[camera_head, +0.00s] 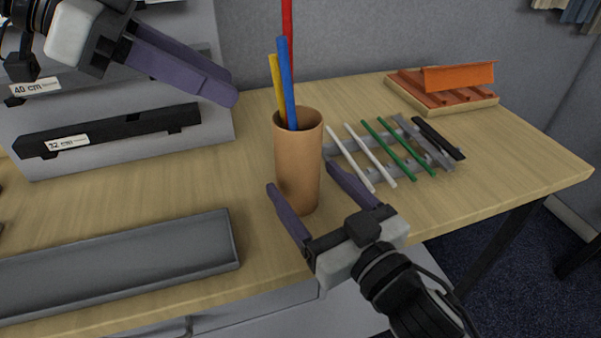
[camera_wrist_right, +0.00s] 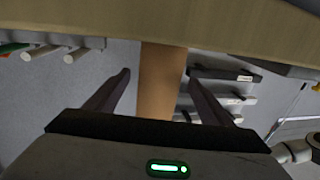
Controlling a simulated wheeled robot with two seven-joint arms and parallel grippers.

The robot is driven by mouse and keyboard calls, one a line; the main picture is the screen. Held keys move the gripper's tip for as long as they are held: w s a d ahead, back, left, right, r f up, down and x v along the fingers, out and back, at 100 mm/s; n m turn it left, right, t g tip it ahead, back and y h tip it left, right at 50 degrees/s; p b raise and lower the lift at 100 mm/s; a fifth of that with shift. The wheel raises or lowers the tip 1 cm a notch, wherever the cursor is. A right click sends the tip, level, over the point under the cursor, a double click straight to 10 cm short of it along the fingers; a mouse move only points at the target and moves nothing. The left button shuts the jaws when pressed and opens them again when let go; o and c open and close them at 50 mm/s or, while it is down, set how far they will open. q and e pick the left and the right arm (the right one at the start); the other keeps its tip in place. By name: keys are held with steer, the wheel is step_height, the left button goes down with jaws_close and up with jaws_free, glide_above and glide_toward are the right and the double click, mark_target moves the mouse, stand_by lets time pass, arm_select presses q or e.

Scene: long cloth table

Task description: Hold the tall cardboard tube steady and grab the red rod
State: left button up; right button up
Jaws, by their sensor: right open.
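The tall tan cardboard tube (camera_head: 297,170) stands upright on the wooden table. The red rod (camera_head: 287,30) leans out of it and runs past the top edge of the head view. A blue rod (camera_head: 287,85) and a yellow rod (camera_head: 276,85) also stand in it. My right gripper (camera_head: 300,177) is open, with one finger on each side of the tube's lower part. In the right wrist view the tube (camera_wrist_right: 162,85) lies between the fingers, with gaps showing on both sides. My left gripper (camera_head: 232,95) is empty at upper left, apart from the rods; its finger gap is unclear.
A grey tray (camera_head: 120,262) lies at front left. A grey rack (camera_head: 405,122) with white and green rods is right of the tube. An orange piece on a wooden base (camera_head: 460,102) sits at back right. A labelled stepped stand (camera_head: 200,150) is behind left.

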mark_target(298, 173)
steer(key=shift+x, duration=1.95)
steer(key=shift+c, duration=0.4)
steer(key=c, duration=1)
arm_select(q)
steer(key=c, duration=0.4)
steer(key=shift+r, duration=0.35)
steer(key=shift+c, duration=0.2)
steer(key=s+a+r+t+h, duration=0.1)
steer(key=a+r+h, duration=0.25)
steer(key=r, duration=0.35)
steer(key=x, duration=1.1)
steer(key=shift+d+f, duration=0.25)
steer(key=shift+f, duration=0.05)
